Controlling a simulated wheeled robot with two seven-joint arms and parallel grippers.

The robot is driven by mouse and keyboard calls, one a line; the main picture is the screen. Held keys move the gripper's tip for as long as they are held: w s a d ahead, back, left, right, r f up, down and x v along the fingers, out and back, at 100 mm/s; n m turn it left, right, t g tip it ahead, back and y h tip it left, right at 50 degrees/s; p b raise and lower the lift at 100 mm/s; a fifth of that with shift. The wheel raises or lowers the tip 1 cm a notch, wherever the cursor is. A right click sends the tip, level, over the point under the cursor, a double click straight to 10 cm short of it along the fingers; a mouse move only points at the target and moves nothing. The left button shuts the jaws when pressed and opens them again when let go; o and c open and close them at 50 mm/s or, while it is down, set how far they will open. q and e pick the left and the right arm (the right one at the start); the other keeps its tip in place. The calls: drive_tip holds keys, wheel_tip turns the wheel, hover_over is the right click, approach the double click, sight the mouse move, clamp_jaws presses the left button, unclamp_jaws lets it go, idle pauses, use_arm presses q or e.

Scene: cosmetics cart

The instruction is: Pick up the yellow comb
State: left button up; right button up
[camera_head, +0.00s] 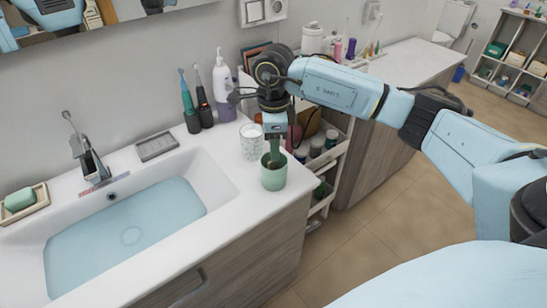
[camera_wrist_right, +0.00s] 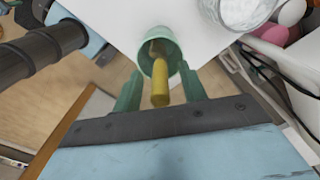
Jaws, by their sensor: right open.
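The yellow comb (camera_wrist_right: 160,88) stands in a green cup (camera_wrist_right: 143,52), its handle sticking out towards the right wrist camera; its lower part is hidden inside the cup. In the head view the green cup (camera_head: 273,178) stands at the front right corner of the sink counter, and I cannot make out the comb there. My right gripper (camera_head: 274,152) points down over the cup's mouth. In the right wrist view its two green fingers (camera_wrist_right: 161,80) are apart, one on each side of the comb handle. My left gripper is not in view.
A white patterned cup (camera_head: 252,142) stands just behind the green cup. Two electric toothbrushes (camera_head: 190,115) and a white pump bottle (camera_head: 223,95) stand further back. The water-filled sink (camera_head: 125,232) lies to the left. A shelf cart (camera_head: 325,160) with jars stands to the right.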

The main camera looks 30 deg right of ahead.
drive_tip(key=shift+f, duration=0.75)
clamp_jaws()
drive_tip(key=shift+r, duration=0.15)
